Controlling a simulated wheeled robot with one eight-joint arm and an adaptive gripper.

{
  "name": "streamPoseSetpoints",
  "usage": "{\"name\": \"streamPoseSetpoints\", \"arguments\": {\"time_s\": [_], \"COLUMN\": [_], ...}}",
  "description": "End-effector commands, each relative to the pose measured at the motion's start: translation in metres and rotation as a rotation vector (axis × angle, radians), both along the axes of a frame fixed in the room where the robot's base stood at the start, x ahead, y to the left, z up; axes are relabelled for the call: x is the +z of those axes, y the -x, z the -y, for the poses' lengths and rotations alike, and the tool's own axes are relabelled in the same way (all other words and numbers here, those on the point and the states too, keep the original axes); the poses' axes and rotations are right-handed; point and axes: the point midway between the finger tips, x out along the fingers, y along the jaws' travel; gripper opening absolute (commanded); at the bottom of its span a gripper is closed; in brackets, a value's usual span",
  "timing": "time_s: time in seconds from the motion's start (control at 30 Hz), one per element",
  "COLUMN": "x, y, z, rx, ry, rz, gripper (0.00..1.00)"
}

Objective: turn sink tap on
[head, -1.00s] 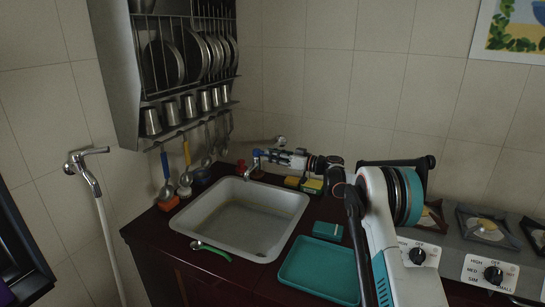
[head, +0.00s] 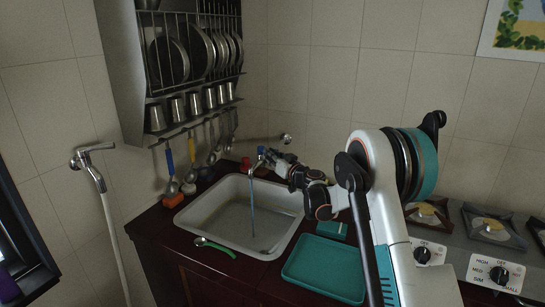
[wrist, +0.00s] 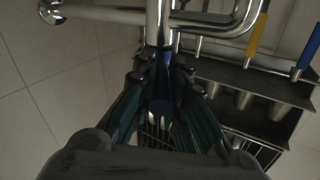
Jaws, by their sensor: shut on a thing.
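The sink tap (head: 261,151) is a small metal spout at the back of the white sink (head: 190,215). A thin blue stream of water (head: 253,195) falls from it into the basin. My gripper (head: 270,158) is at the tap, and the arm reaches in from the right. In the wrist view the gripper (wrist: 167,72) has its dark green fingers closed around a blue part below the chrome tap pipe (wrist: 153,22). The blue part (wrist: 161,95) looks like the tap's handle. The arm and fingers hide part of the tap in the head view.
A teal tray (head: 325,268) is to the right, beside the stove (head: 455,243). A dish rack (head: 190,60) with hanging ladles is above left. A second wall tap (head: 90,155) with a hose is far left.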

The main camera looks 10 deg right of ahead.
Motion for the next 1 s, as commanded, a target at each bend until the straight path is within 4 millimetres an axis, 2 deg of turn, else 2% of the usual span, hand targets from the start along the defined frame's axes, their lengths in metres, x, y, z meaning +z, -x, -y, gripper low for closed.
{"name": "streamPoseSetpoints", "arguments": {"time_s": [0.47, 0.5, 0.57, 0.6, 1.0], "x": [-0.0040, -0.0041, -0.0041, -0.0042, -0.0017], "y": [0.0024, 0.0024, 0.0024, 0.0024, 0.0034], "z": [-0.0015, -0.0015, -0.0015, -0.0014, -0.0002], "rx": [-0.017, -0.017, -0.017, -0.017, -0.018], "ry": [0.006, 0.006, 0.006, 0.006, 0.002], "rz": [0.000, 0.000, 0.000, 0.000, 0.000], "gripper": [0.00, 0.17, 0.30, 0.34, 0.35]}}
